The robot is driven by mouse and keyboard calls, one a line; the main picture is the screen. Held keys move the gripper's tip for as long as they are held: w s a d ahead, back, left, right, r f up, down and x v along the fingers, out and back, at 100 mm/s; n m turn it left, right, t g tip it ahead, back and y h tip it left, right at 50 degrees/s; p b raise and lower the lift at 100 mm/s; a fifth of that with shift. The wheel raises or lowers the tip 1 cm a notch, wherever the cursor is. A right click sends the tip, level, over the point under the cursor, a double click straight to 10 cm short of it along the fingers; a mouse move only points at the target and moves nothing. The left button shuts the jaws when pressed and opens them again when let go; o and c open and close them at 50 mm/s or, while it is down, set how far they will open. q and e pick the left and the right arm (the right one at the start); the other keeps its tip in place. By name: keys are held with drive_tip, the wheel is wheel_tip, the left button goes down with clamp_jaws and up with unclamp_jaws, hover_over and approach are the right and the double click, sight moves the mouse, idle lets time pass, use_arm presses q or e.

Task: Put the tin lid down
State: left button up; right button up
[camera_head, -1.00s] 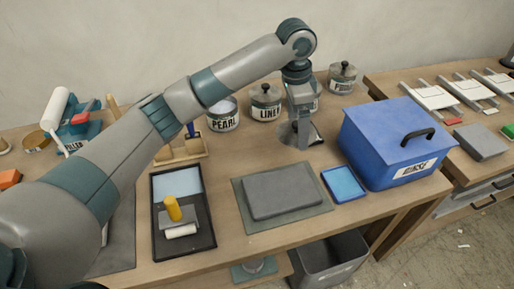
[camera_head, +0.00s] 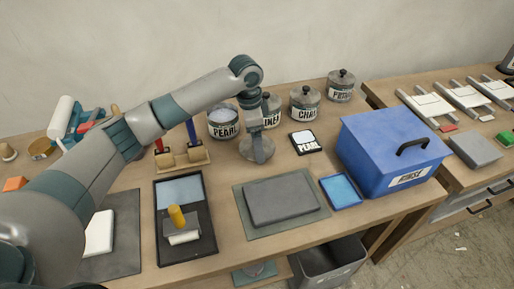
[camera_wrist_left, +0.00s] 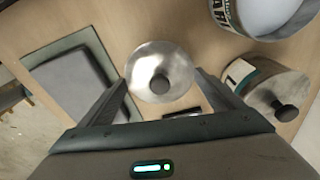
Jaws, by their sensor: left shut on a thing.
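The tin lid (camera_head: 252,154) is a round grey metal disc with a dark knob. In the head view it is under my left gripper (camera_head: 256,135), low over or on the bench; I cannot tell whether it touches. In the left wrist view the tin lid (camera_wrist_left: 158,60) lies between the fingers of my left gripper (camera_wrist_left: 165,90), which is shut on it. The PEARL tin (camera_head: 223,129) stands open just to the left, its pale contents showing; its rim also shows in the wrist view (camera_wrist_left: 222,14). My right gripper is not in view.
Lidded tins (camera_head: 305,104) stand behind; the one labelled LINEN is partly hidden by my arm. A PEARL card (camera_head: 306,142) lies to the right. A grey slab on a mat (camera_head: 318,212), a blue tray (camera_head: 341,191) and a blue RINSE box (camera_head: 392,140) are nearer.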

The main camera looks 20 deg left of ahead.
use_arm(q)
drive_tip(key=shift+f+p, duration=0.7)
drive_tip(key=shift+f, duration=1.35)
drive_tip(key=o, duration=0.9)
drive_tip(key=shift+r, duration=0.1)
drive_tip(key=r, duration=0.4)
drive_tip(key=a+r+b, duration=0.1)
drive_tip(key=r, duration=0.3)
drive_tip(key=r+b, duration=0.1)
drive_tip(key=r, duration=0.2)
drive_tip(key=shift+s+a+r, duration=0.15)
drive_tip(key=shift+s+r, duration=0.15)
drive_tip(key=shift+r, duration=0.1)
